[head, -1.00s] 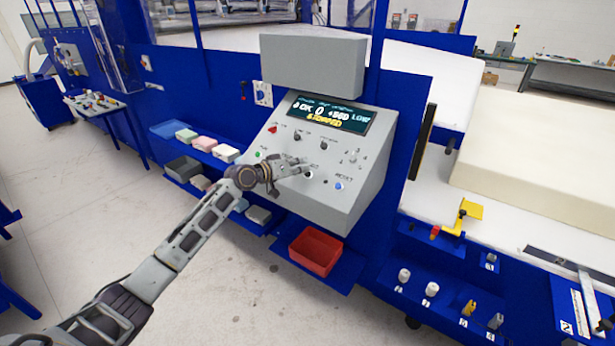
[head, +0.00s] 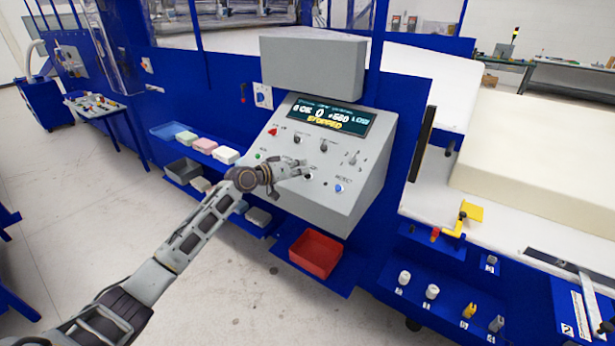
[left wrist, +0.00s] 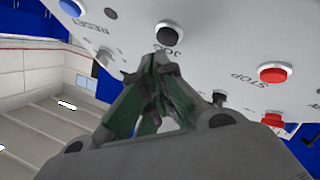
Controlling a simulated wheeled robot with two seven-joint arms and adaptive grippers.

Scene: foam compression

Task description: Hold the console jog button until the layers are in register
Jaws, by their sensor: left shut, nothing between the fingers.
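The grey console (head: 352,192) has a sloped panel with a display (head: 327,117) that reads "STOPPED" in yellow; the line above ends in "LOW". The black jog button (left wrist: 170,33) shows in the left wrist view beside its JOG label. In the head view it is a small dark spot (head: 309,176) just below my fingertips. My left gripper (head: 302,169) is over the lower panel, shut and empty. In the left wrist view its fingertips (left wrist: 166,56) point at the jog button; I cannot tell whether they touch it. My right gripper is not in view.
A blue reset button (head: 338,188) is right of the jog button. The red stop button (left wrist: 273,74) shows in the left wrist view. A red bin (head: 315,253) is below the console. A thick cream foam block (head: 550,150) lies on the white bed at right.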

